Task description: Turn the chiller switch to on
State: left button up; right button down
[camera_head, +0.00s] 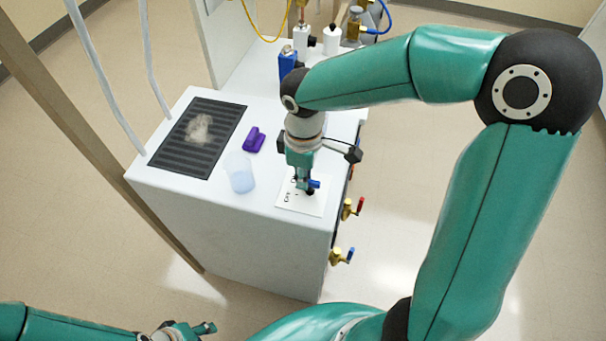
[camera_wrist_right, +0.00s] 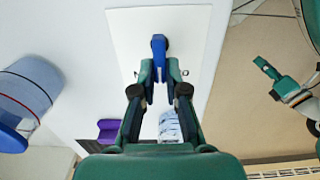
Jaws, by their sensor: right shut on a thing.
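The chiller switch has a blue handle (camera_head: 314,184) on a white label plate (camera_head: 285,206) at the front right of the white cabinet top. The plate's small lettering is too small to read surely. My right gripper (camera_head: 304,185) points down over the plate and is shut on the blue handle. The right wrist view shows the handle (camera_wrist_right: 158,46) between the fingertips. The gripper hides much of the switch, so I cannot tell which mark it points to. My left gripper (camera_head: 196,330) is at the bottom edge, away from the cabinet; its jaw opening is unclear.
A pale blue beaker (camera_head: 240,174) and a purple object (camera_head: 253,139) stand left of the plate. A dark grille (camera_head: 180,152) is at the far left. Valves with red (camera_head: 360,205) and blue (camera_head: 350,255) handles stick out from the cabinet's right side. Bottles (camera_head: 331,40) stand behind.

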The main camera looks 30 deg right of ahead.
jog(key=shift+w+m, duration=0.1)
jog(key=shift+m, duration=0.2)
jog(key=shift+d+m+b, duration=0.15)
jog(key=shift+m+b, duration=0.55)
jog(key=shift+m, duration=0.4)
jog(key=shift+w+d+m+b, duration=0.15)
jog(key=shift+m+b, duration=0.35)
jog(key=shift+m, duration=1)
jog(key=c, duration=1.2)
grip_release()
jog(key=shift+r, duration=0.15)
